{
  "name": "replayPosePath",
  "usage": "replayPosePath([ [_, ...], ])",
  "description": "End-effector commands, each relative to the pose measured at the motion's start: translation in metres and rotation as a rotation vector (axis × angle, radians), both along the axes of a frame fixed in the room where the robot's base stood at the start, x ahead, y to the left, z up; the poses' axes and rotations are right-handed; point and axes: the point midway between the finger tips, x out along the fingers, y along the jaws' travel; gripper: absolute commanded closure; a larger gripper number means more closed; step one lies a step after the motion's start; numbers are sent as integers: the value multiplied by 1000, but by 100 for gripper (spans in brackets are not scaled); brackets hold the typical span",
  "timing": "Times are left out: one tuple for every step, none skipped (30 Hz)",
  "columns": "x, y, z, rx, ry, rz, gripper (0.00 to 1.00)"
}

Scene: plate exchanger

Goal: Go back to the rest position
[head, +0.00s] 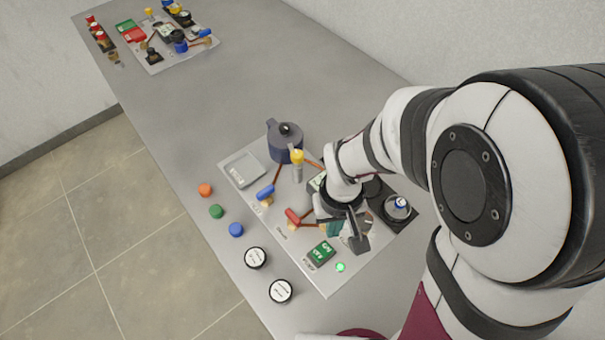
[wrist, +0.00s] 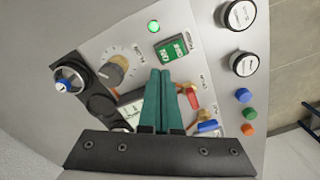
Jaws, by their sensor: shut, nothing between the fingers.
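My gripper (head: 334,229) is over the right part of the near grey panel (head: 326,281) in the head view. Its teal fingers show in the wrist view (wrist: 158,98), closed together with nothing held. The fingers overlap a white-faced device on the panel and partly hide it. A dial knob (wrist: 112,72) and a green display (wrist: 172,48) lie beyond the fingers in the wrist view. I cannot tell whether the fingertips touch anything.
The panel carries a dark pot (head: 284,143), red (head: 292,216) and blue (head: 265,192) valve handles, a yellow-topped post (head: 297,157) and a lit green lamp (head: 340,267). Loose caps and white-topped jars (head: 255,258) line the table edge. Another panel stands far back; the table between is clear.

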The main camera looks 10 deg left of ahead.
Motion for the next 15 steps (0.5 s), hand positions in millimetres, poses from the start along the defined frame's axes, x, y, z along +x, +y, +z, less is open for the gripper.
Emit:
replayPosePath([
  [0,0,4,0,-1,-1,100],
  [0,0,5,1,-2,0,100],
  [0,0,7,0,-1,0,100],
  [0,0,7,0,-1,-1,100],
  [0,0,7,0,0,-1,100],
  [0,0,7,0,0,0,100],
  [0,0,7,0,1,-1,100],
  [0,0,7,0,0,0,100],
  [0,0,7,0,0,0,100],
  [0,0,7,0,0,0,100],
  [0,0,7,0,0,0,100],
  [0,0,7,0,0,0,100],
  [0,0,7,0,0,0,100],
  [0,0,7,0,0,0,100],
  [0,0,8,1,0,-4,100],
])
